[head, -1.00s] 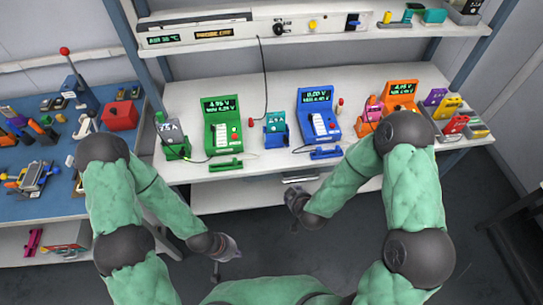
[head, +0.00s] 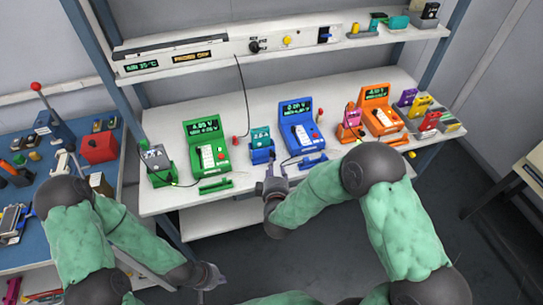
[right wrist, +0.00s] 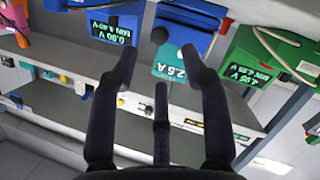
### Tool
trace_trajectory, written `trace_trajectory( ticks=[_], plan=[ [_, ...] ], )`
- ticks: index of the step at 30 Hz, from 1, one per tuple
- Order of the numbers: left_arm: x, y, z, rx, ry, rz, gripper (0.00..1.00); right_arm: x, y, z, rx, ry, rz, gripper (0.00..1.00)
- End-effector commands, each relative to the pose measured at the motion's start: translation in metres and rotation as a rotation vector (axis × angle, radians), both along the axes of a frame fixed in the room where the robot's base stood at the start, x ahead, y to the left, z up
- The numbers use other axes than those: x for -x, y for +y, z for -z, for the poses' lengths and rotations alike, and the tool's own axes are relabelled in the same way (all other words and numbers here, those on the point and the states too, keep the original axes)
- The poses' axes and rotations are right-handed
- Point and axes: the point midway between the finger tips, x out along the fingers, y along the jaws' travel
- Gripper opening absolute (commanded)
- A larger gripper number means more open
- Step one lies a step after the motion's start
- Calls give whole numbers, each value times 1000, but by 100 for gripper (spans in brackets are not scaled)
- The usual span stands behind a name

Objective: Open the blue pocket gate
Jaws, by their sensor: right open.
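The blue tester (head: 300,130) stands on the white bench with a lit display. The blue pocket (head: 262,154) stands to its left and holds a teal cell (head: 260,137). A flat blue bar (head: 312,163) lies in front of the tester; I cannot tell which blue part is the gate. My right gripper (head: 272,180) is open and empty, just in front of the blue pocket at the bench's front edge. In the right wrist view its fingers (right wrist: 158,62) point toward the teal cell (right wrist: 180,62), which appears upside down. My left gripper (head: 212,276) hangs low, away from the bench; its jaws are unclear.
An orange tester (head: 380,112) and colored cells (head: 425,110) stand to the right. Thin cables run across the white bench (head: 240,195). A blue table (head: 40,170) adjoins on the left.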

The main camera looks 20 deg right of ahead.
Motion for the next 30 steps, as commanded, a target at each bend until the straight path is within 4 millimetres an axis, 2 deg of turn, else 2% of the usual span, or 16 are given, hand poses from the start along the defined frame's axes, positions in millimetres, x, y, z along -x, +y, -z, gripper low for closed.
trace_trajectory(
  ticks=[6,12,18,27,28,30],
  plan=[
    [0,0,15,0,0,0,0,-38,-9,14,-2,-1,3,47],
    [0,0,23,0,0,0,0,-66,-15,21,-2,-1,2,47],
    [0,0,27,0,0,0,0,-79,-18,24,-2,2,1,47],
    [0,0,26,0,0,0,0,-81,-18,24,-2,1,1,47],
    [0,0,26,0,0,0,0,-81,-18,24,-2,1,1,44],
    [0,0,26,0,0,0,0,-81,-18,24,-2,1,1,24]
  ],
)
